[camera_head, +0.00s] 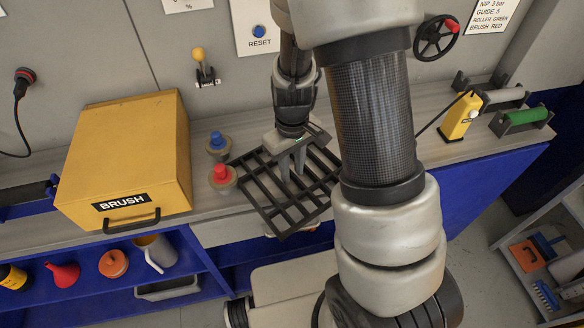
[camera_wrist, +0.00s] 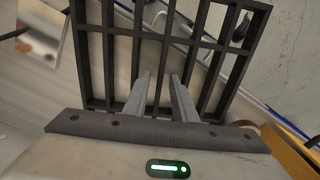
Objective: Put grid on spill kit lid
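The grid (camera_head: 268,209) is a dark flat lattice of crossing bars. Part of the grid's right side is close to my arm. I cannot make out a spill kit lid in either view.
A yellow BRUSH box (camera_head: 125,150) stands on the counter (camera_head: 205,195) at left. A blue knob (camera_head: 217,141) and a red knob (camera_head: 222,174) are just left of the grid. Blue shelves (camera_head: 85,285) are below.

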